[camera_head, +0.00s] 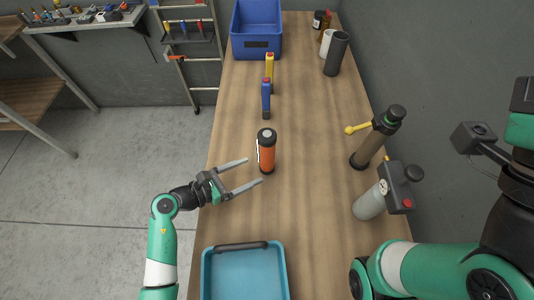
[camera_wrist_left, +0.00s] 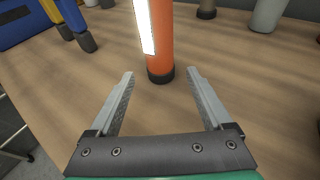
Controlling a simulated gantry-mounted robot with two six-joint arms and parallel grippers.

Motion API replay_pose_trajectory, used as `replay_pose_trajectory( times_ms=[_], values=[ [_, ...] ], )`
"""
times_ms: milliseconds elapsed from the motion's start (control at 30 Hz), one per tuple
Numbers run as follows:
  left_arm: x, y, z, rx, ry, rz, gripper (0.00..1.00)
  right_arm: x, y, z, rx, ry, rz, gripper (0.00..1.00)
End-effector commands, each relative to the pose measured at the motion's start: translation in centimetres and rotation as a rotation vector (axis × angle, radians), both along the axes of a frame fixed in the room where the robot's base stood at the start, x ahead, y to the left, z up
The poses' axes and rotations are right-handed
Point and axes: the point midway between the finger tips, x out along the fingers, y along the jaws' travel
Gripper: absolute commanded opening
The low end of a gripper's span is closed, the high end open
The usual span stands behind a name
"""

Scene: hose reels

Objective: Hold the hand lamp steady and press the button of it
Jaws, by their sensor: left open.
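The hand lamp (camera_head: 267,155) is an orange cylinder with black ends and stands upright on the wooden bench. In the left wrist view the lamp (camera_wrist_left: 160,45) shows its black base and a white strip on its side; its top is cut off there. My left gripper (camera_head: 255,172) is open, its two fingers pointing at the lamp from the left and front. In the left wrist view the gripper (camera_wrist_left: 161,88) has the lamp's base just beyond and between its fingertips, with nothing held. I cannot make out the button. My right gripper is not in view.
A blue tray (camera_head: 206,275) lies at the bench's near end. Blue (camera_head: 266,100) and yellow (camera_head: 269,66) tools stand behind the lamp. A pump-like tool (camera_head: 370,150) and a grey canister (camera_head: 369,206) stand on the right. A blue crate (camera_head: 257,41) is at the back.

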Motion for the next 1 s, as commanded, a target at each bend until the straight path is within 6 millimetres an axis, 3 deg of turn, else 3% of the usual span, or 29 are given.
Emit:
replay_pose_trajectory(
  times_ms=[33, 300, 767, 1000],
  values=[
    [0.5, -0.8, -1.0, -0.001, -0.001, -0.003, 0.83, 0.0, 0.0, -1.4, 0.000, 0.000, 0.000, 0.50],
    [2.7, -4.0, -1.9, -0.001, -0.002, -0.002, 0.83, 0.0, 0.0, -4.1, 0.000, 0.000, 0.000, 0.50],
    [3.4, -5.0, -1.9, -0.001, 0.000, 0.000, 0.83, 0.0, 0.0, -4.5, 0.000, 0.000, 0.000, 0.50],
    [3.4, -5.0, -1.9, -0.001, -0.001, 0.000, 0.40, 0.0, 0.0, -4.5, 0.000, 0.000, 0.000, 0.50]
  ],
)
